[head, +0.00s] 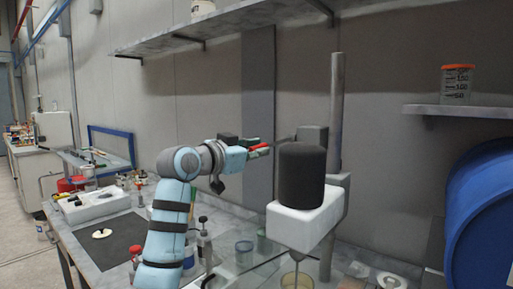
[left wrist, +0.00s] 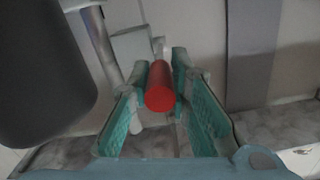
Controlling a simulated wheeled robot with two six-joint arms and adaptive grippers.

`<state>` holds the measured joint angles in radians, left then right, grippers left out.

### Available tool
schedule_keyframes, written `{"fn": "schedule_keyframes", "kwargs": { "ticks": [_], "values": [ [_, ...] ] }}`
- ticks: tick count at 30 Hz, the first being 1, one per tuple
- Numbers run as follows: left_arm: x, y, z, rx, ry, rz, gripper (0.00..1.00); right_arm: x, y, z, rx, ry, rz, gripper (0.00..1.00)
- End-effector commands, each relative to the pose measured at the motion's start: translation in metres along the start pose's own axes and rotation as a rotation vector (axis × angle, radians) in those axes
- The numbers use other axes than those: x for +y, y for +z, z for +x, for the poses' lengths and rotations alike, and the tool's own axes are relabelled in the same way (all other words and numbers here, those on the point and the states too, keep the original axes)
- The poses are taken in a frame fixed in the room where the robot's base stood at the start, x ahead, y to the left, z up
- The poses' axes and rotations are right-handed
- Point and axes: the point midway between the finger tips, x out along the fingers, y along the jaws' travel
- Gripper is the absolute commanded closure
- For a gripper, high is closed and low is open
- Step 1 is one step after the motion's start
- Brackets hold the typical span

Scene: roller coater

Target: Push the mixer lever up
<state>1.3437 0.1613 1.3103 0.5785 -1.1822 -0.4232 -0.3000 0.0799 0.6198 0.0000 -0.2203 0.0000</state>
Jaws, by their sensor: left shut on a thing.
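The mixer (head: 302,190) has a dark cylindrical motor on a white block, mounted on a grey upright post. Its lever has a red handle (head: 258,147), which sticks out to the left at about the height of the motor top. My left gripper (head: 252,150) is at the red handle. In the left wrist view the handle (left wrist: 160,86) lies between the two teal fingers, and the left gripper (left wrist: 160,90) is shut on it. The dark motor (left wrist: 40,75) fills the left of that view. My right gripper is not in view.
The grey post (head: 336,120) stands behind the mixer. A shelf (head: 230,25) runs along the wall above. A blue drum (head: 480,215) is at the right.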

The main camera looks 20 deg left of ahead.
Motion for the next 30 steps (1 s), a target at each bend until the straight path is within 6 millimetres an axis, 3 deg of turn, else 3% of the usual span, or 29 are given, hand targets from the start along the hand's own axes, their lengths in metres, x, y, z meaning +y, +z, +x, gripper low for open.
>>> {"fn": "schedule_keyframes", "kwargs": {
  "ticks": [1,5,13,17,30],
  "values": [
    [-0.003,-0.012,-0.001,-0.022,0.004,0.000,1.00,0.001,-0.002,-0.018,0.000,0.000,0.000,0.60],
    [-0.006,-0.030,-0.001,-0.094,0.019,0.001,1.00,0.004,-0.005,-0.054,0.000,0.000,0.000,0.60],
    [-0.014,-0.070,0.003,-0.302,0.061,0.004,1.00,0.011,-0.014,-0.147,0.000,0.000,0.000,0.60],
    [-0.015,-0.078,0.007,-0.389,0.077,0.006,1.00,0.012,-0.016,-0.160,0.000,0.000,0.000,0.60],
    [-0.018,-0.093,0.017,-0.537,0.106,0.009,1.00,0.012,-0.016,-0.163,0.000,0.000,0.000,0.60]
  ]
}}
